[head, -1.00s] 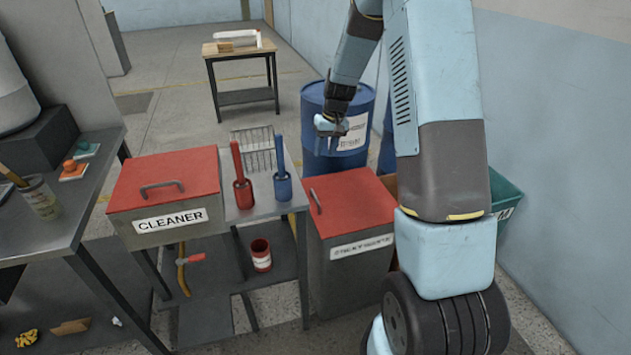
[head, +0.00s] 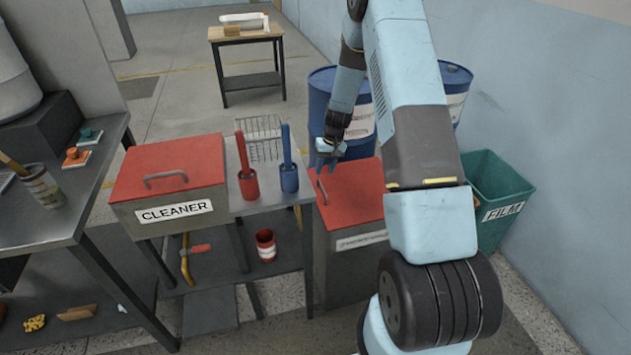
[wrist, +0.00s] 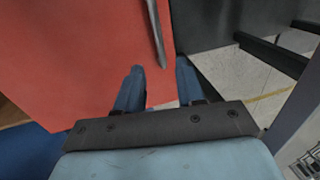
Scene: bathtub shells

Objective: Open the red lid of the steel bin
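The steel bin (head: 338,275) stands on the floor to the right of the grey table, its red lid (head: 355,190) shut. A thin metal handle (head: 321,192) runs along the lid's left side. My gripper (head: 328,166) is over the lid's back left part, near the far end of the handle. In the wrist view my gripper (wrist: 160,84) shows two blue fingers spread apart with nothing between them. The red lid (wrist: 65,65) fills the left there, and the handle (wrist: 156,35) lies ahead of the fingertips, apart from them. My arm hides the lid's right part.
A box marked CLEANER (head: 175,208), also red-lidded, sits on the table left of the bin. A red holder (head: 248,185) and a blue holder (head: 289,178) stand between them. Blue drums (head: 322,95) are behind; a green FILM bin (head: 500,205) is at right.

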